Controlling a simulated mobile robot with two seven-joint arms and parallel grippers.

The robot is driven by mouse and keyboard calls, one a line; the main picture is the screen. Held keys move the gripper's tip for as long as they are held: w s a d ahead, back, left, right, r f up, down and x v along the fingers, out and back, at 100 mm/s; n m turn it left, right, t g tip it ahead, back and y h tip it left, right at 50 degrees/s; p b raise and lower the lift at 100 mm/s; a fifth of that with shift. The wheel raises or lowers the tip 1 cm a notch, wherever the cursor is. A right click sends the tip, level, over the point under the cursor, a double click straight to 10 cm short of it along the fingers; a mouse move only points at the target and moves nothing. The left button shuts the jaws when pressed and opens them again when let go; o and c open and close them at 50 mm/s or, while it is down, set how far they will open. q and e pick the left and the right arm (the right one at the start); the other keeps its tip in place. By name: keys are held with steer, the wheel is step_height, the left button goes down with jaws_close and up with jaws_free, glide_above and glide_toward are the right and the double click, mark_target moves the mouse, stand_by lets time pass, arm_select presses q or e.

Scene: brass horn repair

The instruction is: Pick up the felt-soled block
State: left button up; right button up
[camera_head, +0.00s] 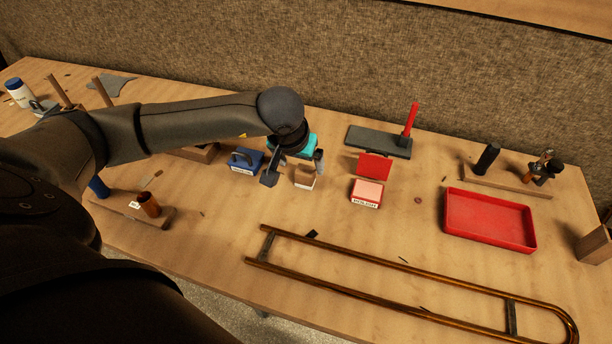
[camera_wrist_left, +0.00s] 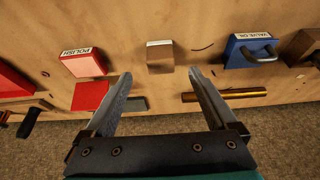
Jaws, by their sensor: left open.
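The felt-soled block (camera_head: 304,183) is a small brown wooden block with a pale strip along one edge. It stands on the bench between the blue valve-oil box and the red polish box. In the left wrist view the block (camera_wrist_left: 160,58) lies just beyond the fingertips, centred between them. My left gripper (camera_head: 294,174) is open and empty over the block, with one finger to each side. In the left wrist view its fingers (camera_wrist_left: 159,76) appear apart from the block. The gripper partly covers the block in the head view. My right gripper is not in view.
The blue valve-oil box (camera_head: 243,160) with a handle is close on the left. A red tray (camera_head: 490,219) and a long brass slide (camera_head: 400,296) lie farther right and in front.

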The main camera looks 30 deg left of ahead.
mark_target(304, 171)
arm_select(q)
steer(key=x, duration=0.2)
steer(key=shift+w+f, duration=0.15)
steer(key=shift+f, duration=0.15)
steer(key=shift+w+f, duration=0.15)
steer(key=shift+f, duration=0.2)
steer(key=shift+w+f, duration=0.1)
steer(key=shift+f, duration=0.2)
steer(key=shift+b+x, duration=0.6)
steer(key=shift+x, duration=1.65)
steer(key=shift+w+a, duration=0.15)
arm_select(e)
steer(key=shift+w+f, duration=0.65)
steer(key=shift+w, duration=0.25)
arm_select(q)
steer(key=shift+r, duration=0.1)
steer(key=shift+c, duration=0.2)
steer(key=c, duration=1.4)
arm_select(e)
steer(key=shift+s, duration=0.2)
arm_select(q)
steer(key=shift+r, duration=0.15)
